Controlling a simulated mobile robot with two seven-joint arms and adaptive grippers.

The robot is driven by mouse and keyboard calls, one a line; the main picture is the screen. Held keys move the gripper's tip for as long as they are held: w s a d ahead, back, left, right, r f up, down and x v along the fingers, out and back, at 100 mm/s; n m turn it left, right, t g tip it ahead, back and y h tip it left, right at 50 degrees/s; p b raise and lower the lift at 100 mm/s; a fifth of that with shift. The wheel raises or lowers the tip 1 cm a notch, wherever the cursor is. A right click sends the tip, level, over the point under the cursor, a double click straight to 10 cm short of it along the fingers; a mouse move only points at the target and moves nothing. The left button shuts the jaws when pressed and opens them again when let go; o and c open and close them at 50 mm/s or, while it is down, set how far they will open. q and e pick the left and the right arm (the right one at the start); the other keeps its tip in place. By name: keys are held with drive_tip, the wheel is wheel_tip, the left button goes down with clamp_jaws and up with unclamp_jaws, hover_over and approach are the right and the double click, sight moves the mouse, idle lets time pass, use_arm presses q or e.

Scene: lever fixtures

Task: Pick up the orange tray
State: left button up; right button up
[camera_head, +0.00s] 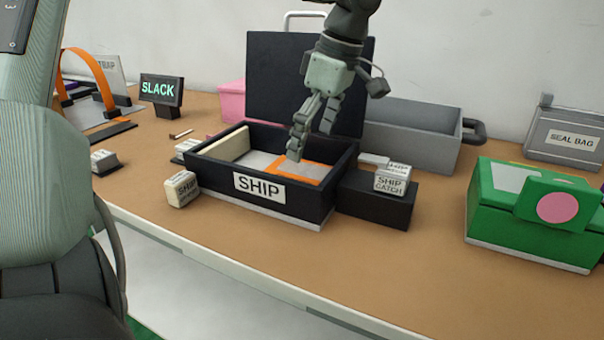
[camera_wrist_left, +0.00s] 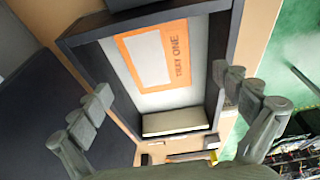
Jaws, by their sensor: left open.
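The orange tray (camera_head: 316,172) lies inside the black box marked SHIP (camera_head: 259,205); only part of it shows past my gripper in the head view. The left wrist view shows the orange tray (camera_wrist_left: 180,72), lettered TRAY ONE, with a pale panel in its middle. My left gripper (camera_head: 311,140) points down over the box, with its fingers apart. In the left wrist view the open fingers (camera_wrist_left: 167,88) frame the box, and nothing is between them. I cannot tell how far the fingertips are from the tray. My right gripper is not in view.
The box's black lid (camera_head: 285,85) stands upright behind it. A cream block (camera_head: 229,146) sits in its left end. A grey bin (camera_head: 415,130) stands behind, a green case (camera_head: 530,235) at right.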

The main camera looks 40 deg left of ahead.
sight(301, 172)
use_arm(q)
drive_tip(key=x, duration=0.5)
drive_tip(key=shift+a+f, duration=0.25)
drive_tip(key=shift+f, duration=0.1)
drive_tip(key=shift+a+f, duration=0.1)
drive_tip(key=shift+f, duration=0.25)
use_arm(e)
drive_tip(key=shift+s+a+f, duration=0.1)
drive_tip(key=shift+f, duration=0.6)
use_arm(q)
drive_tip(key=shift+c, duration=0.2)
drive_tip(key=c, duration=1)
drive_tip(key=shift+r, duration=0.1)
drive_tip(key=shift+c, duration=0.7)
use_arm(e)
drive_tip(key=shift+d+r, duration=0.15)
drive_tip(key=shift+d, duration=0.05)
